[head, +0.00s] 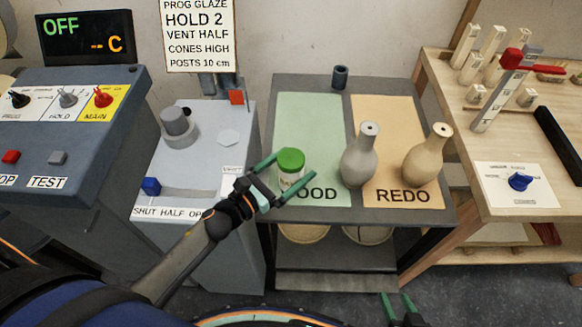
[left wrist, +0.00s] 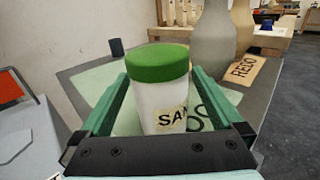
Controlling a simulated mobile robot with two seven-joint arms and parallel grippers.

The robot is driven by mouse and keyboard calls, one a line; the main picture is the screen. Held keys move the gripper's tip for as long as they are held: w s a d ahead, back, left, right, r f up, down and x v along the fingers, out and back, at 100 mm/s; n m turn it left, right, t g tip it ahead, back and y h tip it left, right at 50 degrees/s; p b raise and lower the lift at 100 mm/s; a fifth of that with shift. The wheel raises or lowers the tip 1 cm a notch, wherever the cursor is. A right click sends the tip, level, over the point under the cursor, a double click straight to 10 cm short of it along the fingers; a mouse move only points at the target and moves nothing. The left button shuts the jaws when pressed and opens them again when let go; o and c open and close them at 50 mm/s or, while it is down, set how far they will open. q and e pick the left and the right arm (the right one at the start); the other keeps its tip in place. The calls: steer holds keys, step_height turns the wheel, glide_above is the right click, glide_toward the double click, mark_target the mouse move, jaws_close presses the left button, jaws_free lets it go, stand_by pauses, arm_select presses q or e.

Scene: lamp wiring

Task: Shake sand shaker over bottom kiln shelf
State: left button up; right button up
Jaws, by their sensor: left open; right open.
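The sand shaker (head: 290,170) is a white jar with a green lid, standing upright on the green mat of the grey cart. In the left wrist view the shaker (left wrist: 158,95) shows part of a label reading "SAN". My left gripper (head: 290,174) is open, with its green fingers on either side of the shaker; I cannot tell whether they touch it. The left gripper (left wrist: 160,105) also frames the shaker in the wrist view. My right gripper (head: 400,308) is open and empty at the bottom edge of the head view. No kiln shelf can be made out.
Two vases, a grey one (head: 360,156) and a tan one (head: 427,155), stand right of the shaker. A small dark cylinder (head: 340,77) is at the cart's back. A wooden bench (head: 540,205) is at right, control boxes (head: 75,85) at left.

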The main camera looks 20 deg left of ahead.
arm_select(q)
steer(key=shift+c, duration=0.4)
steer(key=c, duration=1.3)
steer(key=shift+c, duration=0.7)
steer(key=shift+r, duration=0.1)
